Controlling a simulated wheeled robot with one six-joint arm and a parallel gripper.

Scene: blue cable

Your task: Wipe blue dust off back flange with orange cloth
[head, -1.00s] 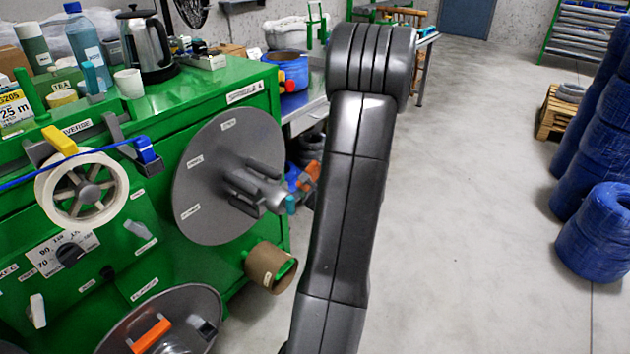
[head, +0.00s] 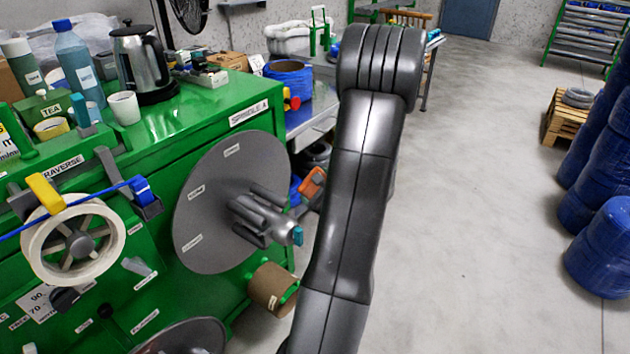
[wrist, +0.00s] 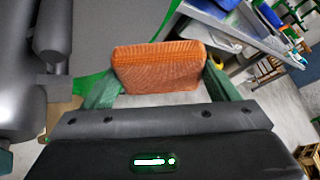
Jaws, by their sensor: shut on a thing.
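The back flange (head: 205,215) is a large grey disc on the green machine under the label SPINDLE A. A grey finned hub (head: 262,215) sticks out from its middle. In the wrist view, part of the flange (wrist: 110,30) fills the upper left, with the hub (wrist: 20,85) at the left edge. I cannot make out blue dust on it. My gripper (wrist: 160,82) has its green fingers shut on a folded orange cloth (wrist: 160,66). The cloth appears in front of the flange's right edge; I cannot tell whether they touch.
A cream wheel (head: 72,245) with a blue cable sits at the left. A brown cardboard core (head: 272,288) sits below the flange. A kettle (head: 143,60) and a white cup (head: 124,107) stand on the green top. Blue coils (head: 600,250) stand at the right; the middle floor is clear.

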